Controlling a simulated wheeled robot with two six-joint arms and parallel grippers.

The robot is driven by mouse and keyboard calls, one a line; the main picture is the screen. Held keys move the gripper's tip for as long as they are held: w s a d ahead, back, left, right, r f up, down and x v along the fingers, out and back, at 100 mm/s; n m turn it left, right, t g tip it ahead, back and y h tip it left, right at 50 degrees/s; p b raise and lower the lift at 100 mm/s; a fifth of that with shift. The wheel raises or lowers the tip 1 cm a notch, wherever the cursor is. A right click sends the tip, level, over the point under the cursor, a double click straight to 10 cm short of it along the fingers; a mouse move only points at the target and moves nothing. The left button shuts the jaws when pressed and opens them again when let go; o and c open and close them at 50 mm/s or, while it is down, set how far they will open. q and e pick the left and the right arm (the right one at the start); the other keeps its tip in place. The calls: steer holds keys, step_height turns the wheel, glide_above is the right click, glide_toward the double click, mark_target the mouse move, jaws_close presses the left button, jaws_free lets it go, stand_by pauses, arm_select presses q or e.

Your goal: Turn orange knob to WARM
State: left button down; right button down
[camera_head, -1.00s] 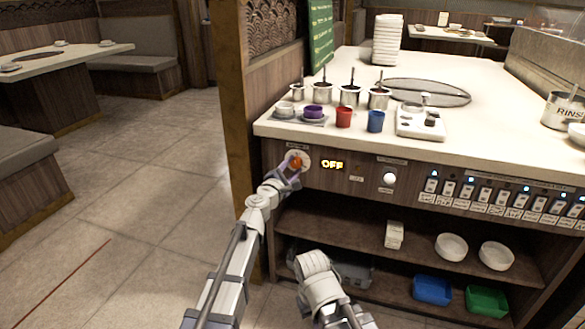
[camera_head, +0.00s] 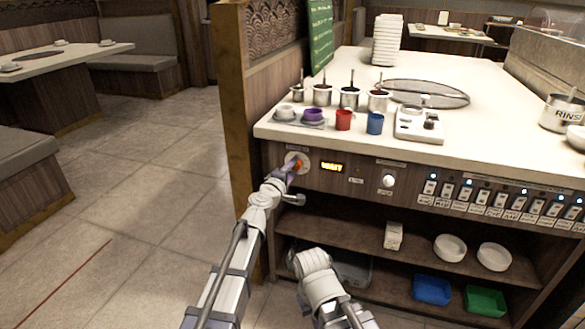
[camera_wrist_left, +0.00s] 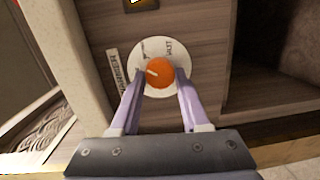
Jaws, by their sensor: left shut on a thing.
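The orange knob (camera_head: 297,164) sits on a round white dial on the counter's wooden front, at the left end. My left gripper (camera_head: 294,168) is shut on it. In the left wrist view, the orange knob (camera_wrist_left: 160,73) is between the two purple fingers of the left gripper (camera_wrist_left: 160,79). Its white mark points toward the left of that picture. The white dial (camera_wrist_left: 157,48) has small print, too small to read surely. The display (camera_head: 331,167) beside the knob is lit with an amber word that I cannot read surely. My right gripper is out of view.
A white knob (camera_head: 388,181) and a row of switches (camera_head: 465,190) lie farther right on the panel. Sauce pots, a red cup (camera_head: 343,121) and a blue cup (camera_head: 375,124) stand on the counter above. A wooden post (camera_head: 232,150) rises close left.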

arm_select(q)
steer(key=shift+m+y+p, duration=0.3)
steer(key=shift+m, duration=1.7)
steer(key=shift+c, duration=1.9)
jaws_free()
steer(key=shift+s, duration=0.1)
steer(key=v, duration=0.7)
steer(key=shift+s+p, duration=0.3)
steer(key=shift+p, duration=0.05)
steer(key=shift+a+r, duration=0.15)
